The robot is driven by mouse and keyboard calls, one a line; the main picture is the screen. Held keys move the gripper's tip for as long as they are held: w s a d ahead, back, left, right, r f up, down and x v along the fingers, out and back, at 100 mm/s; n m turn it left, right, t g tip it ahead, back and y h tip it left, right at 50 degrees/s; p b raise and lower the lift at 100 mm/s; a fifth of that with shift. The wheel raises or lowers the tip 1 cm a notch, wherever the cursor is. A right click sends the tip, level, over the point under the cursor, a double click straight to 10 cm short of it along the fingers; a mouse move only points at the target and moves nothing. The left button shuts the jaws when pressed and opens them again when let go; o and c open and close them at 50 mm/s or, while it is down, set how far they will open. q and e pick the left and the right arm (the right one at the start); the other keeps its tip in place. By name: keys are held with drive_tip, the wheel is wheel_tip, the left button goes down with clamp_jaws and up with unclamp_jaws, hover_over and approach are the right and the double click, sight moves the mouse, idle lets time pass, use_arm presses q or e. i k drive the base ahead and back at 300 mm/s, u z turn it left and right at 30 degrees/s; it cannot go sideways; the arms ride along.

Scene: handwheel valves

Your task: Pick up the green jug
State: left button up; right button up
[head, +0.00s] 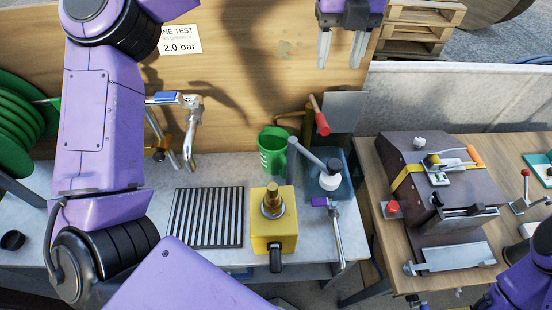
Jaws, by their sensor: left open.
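The green jug (271,158) stands upright on the grey worktop near the wooden back panel, just behind a yellow block with a brass fitting. Its open top shows and nothing grips it. My left gripper (340,58) is at the top of the head view, higher in the picture and to the right of the jug. Its two fingers are apart with nothing between them. My right gripper is not in view; only a purple part of my right arm shows at the lower right corner.
The yellow block (274,232) stands in front of the jug. A grey lever with a white knob (329,180) and a red-handled lever (319,116) are right of it. A slatted grate (206,217) and metal tap (191,130) are left. A wooden table (376,200) stands right.

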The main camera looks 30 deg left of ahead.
sight(271, 141)
drive_tip(key=k, duration=1)
